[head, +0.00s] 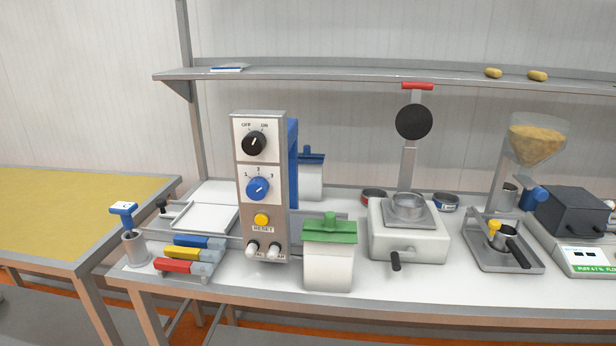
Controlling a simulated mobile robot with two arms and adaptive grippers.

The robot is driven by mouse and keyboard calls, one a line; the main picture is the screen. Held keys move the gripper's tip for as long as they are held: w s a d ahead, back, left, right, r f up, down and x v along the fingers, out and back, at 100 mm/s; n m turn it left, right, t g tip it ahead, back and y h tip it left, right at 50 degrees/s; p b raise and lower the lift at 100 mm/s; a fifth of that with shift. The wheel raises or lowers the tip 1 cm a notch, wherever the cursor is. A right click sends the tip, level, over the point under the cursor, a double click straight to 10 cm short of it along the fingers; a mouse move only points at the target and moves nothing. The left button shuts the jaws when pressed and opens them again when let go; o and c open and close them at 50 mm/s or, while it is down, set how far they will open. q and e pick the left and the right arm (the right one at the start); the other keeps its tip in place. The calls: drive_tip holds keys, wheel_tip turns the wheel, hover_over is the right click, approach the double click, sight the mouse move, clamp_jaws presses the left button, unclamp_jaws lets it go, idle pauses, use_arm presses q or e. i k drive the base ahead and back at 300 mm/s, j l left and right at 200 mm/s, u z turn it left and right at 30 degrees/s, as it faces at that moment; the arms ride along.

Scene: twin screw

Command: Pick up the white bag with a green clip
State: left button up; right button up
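The white bag (328,272) with a green clip (330,229) stands upright near the front edge of the workbench, just right of the control panel. The clip covers its top and has a small green knob. A similar white bag (311,182) with a blue clip (312,157) stands farther back, partly hidden behind the control panel. Neither of my grippers shows in the head view.
The control panel (262,190) stands close left of the green-clipped bag, and a press (420,245) with a front handle stands to its right. Coloured-handled tools (190,254) lie at left. A shelf (350,76) spans above. Little bench (450,292) is clear in front.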

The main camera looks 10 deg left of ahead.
sight(329, 267)
drive_tip(key=i+j, duration=0.1)
drive_tip(key=j, duration=0.35)
drive_tip(key=i+j, duration=0.15)
drive_tip(key=j, duration=0.35)
drive_tip(key=i+j, duration=0.1)
drive_tip(key=j, duration=0.35)
